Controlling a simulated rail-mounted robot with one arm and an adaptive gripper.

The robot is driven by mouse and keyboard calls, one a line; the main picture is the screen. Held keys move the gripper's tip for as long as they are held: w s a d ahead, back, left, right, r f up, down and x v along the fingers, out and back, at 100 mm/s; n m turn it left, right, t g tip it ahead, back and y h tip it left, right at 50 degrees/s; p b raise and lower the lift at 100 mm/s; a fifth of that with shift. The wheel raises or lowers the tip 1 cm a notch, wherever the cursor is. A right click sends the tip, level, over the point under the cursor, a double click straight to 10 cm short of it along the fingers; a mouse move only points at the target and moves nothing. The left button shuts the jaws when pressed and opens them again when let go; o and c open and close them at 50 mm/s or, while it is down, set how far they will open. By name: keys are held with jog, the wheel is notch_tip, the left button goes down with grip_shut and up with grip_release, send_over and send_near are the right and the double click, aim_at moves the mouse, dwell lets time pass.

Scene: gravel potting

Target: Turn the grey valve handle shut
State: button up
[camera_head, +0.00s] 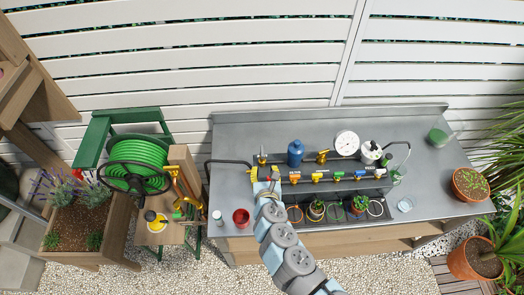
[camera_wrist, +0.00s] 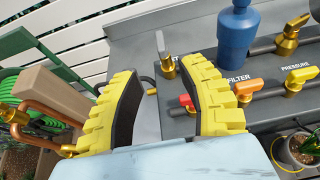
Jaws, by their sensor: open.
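The grey valve handle (camera_wrist: 160,43) stands nearly upright above its brass body (camera_wrist: 168,68) at the left end of the grey panel in the wrist view. In the head view the brass valve (camera_head: 262,158) shows small, just above my gripper (camera_head: 264,174). In the wrist view my gripper (camera_wrist: 161,74) has its two yellow ribbed fingers spread apart with nothing between them. The valve shows beyond the gap between the fingertips, and I see no contact. The lower part around the valve's pipe is partly hidden by the right finger.
A blue filter housing (camera_wrist: 237,40) stands right of the valve. Red (camera_wrist: 186,100), orange (camera_wrist: 246,87) and yellow (camera_wrist: 302,74) handles sit lower on the panel, close to the right finger. Potted plants (camera_head: 316,210) stand in front. The metal bench (camera_head: 232,140) is clear at the left back.

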aim_at(262, 151)
jog(key=shift+p+x, duration=0.45)
jog(key=shift+x, duration=3.45)
jog(key=shift+p+x, duration=0.4)
jog(key=shift+x, duration=1.55)
jog(key=shift+w+a+f, duration=0.1)
jog(key=shift+w, duration=0.25)
jog(key=shift+w+f, duration=0.1)
jog(key=shift+f, duration=0.1)
grip_shut()
